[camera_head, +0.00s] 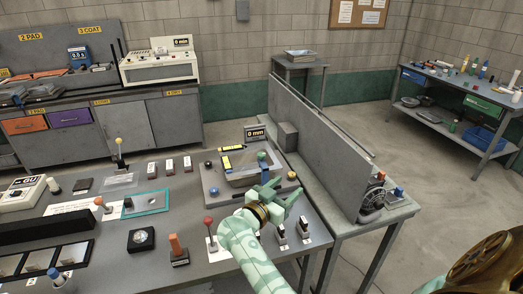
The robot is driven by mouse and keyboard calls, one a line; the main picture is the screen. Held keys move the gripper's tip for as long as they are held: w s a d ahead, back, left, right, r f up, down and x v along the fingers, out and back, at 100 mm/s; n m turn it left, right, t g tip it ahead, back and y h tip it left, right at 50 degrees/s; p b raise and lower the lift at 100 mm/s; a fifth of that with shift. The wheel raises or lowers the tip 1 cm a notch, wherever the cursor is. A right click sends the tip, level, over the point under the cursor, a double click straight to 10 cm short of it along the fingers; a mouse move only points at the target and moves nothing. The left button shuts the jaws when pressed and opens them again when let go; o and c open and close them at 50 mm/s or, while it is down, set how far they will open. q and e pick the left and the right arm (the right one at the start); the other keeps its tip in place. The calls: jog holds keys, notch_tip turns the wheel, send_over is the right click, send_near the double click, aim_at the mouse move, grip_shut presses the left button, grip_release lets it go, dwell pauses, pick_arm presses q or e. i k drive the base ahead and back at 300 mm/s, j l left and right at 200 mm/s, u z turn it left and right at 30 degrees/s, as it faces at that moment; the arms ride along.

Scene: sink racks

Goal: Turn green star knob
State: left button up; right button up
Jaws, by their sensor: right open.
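A small green piece (262,155) shows on top of the grey machine (212,184) at the middle of the bench. It may be the green star knob, but its shape is too small to tell. My right gripper (289,188) is open, with nothing seen between its fingers. It is over the machine's right front side, to the right of and nearer than the green piece. It hides part of the machine's right side. My left gripper is not in view.
A red ball-topped lever (209,222) stands left of my right forearm, with an orange-handled one (176,245) farther left. Black switches (281,231) stand close by my gripper. A tall grey panel (325,130) stands on the right-hand bench.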

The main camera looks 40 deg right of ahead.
aim_at(262, 155)
jog(key=i, duration=0.9)
jog(key=i+l, duration=0.1)
jog(key=l, duration=0.55)
